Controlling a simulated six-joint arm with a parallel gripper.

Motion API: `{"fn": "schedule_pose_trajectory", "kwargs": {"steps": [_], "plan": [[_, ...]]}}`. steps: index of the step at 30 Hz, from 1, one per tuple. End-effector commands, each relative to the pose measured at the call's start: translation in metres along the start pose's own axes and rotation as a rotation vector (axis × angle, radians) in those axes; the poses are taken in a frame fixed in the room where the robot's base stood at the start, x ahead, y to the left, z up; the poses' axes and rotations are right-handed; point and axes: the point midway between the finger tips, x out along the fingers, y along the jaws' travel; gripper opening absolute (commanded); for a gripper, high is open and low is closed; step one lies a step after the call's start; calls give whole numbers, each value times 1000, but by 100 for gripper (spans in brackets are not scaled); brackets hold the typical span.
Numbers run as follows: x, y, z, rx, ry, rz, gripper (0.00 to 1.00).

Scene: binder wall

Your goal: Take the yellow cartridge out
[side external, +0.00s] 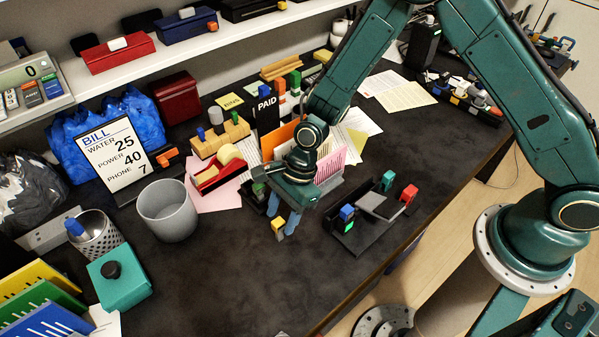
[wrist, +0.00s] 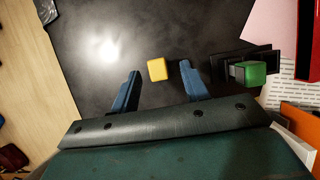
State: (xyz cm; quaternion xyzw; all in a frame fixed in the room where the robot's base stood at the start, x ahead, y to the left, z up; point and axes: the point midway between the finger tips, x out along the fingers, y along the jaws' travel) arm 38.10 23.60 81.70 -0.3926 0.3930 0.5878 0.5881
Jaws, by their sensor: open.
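The yellow cartridge (side external: 278,225) shows in the side view just below my gripper, over bare dark desk, with a grey part under its yellow top. In the wrist view the yellow cartridge (wrist: 157,69) is a small yellow block between my two blue fingers, with a gap on each side. My gripper (side external: 283,217) points down and is open; in the wrist view my gripper (wrist: 159,72) has its fingertips well apart. I cannot tell how the cartridge's lower end rests.
A black holder with a green block (wrist: 250,74) stands close to my right finger in the wrist view. A black device (side external: 365,235) with several coloured blocks is at right in the side view. A grey bin (side external: 167,212) stands left; the front desk is clear.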

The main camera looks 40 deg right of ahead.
Motion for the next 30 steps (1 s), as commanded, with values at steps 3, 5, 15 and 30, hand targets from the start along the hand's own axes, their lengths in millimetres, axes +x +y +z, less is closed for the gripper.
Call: {"fn": "schedule_pose_trajectory", "kwargs": {"steps": [3, 5, 15, 30], "plan": [[0, 0, 0, 0, 0, -1, 45], [1, 0, 0, 0, 0, 0, 45], [26, 1, 0, 0, 1, 2, 45], [52, 1, 1, -1, 1, 0, 45]]}}
